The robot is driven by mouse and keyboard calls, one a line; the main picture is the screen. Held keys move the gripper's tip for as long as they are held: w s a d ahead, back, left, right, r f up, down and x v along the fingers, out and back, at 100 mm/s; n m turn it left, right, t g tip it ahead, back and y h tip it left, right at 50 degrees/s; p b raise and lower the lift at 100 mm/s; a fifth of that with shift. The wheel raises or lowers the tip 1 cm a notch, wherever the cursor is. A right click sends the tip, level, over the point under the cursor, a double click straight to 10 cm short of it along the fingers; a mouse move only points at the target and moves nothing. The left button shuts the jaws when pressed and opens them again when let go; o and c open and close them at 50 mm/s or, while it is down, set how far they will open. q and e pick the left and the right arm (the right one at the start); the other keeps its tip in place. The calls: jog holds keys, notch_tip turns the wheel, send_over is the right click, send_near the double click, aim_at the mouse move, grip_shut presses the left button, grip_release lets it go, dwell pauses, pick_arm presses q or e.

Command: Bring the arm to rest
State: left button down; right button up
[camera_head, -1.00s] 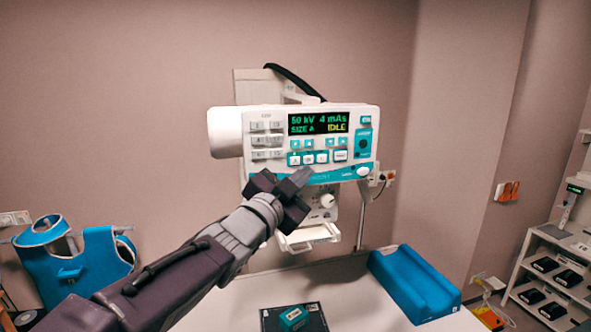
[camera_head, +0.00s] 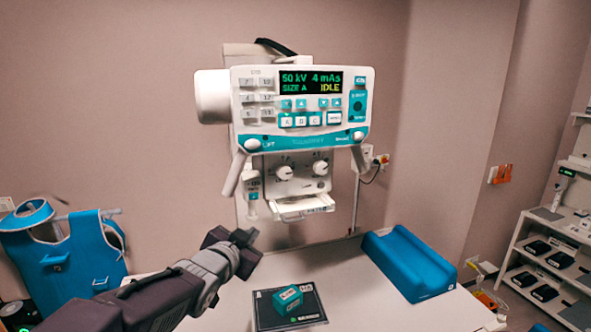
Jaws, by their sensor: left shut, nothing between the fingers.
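My left arm comes in from the lower left. Its gripper (camera_head: 247,240) is shut and empty, below and a little left of the X-ray unit, apart from it and above the table (camera_head: 375,306). The white X-ray unit (camera_head: 296,150) has a teal-trimmed control panel whose screen (camera_head: 310,83) reads 50 kV, 4 mAs, SIZE A, IDLE. My right gripper is not in view.
A teal box (camera_head: 287,300) lies on a black plate (camera_head: 309,307) on the table. A blue trough-shaped cushion (camera_head: 410,265) sits at the table's right. A blue apron (camera_head: 85,260) hangs at left. A shelf (camera_head: 528,252) with black items stands at right.

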pick_arm(q)
jog(key=s+a+f+n+g+y+b, duration=0.1)
jog(key=s+a+f+g, duration=0.15)
jog(key=f, duration=0.55)
jog(key=s+a+f+n+g+y+b, duration=0.1)
jog(key=s+a+f+n+g, duration=0.1)
jog(key=s+f, duration=0.35)
jog(key=s+a+f+n+g+y+b, duration=0.1)
jog(key=s+a+f+g, duration=0.1)
jog(key=f, duration=0.7)
jog(key=s+f+n+g, duration=0.2)
jog(key=s+f+g, duration=0.1)
jog(key=s, duration=0.5)
jog(key=s+f+n+g, duration=0.2)
jog(key=s+f+g, duration=0.2)
jog(key=s+f, duration=0.2)
jog(key=s, duration=0.2)
jog(key=shift+s+a+f, duration=0.2)
jog(key=shift+s+f, duration=0.05)
jog(key=shift+s, duration=0.1)
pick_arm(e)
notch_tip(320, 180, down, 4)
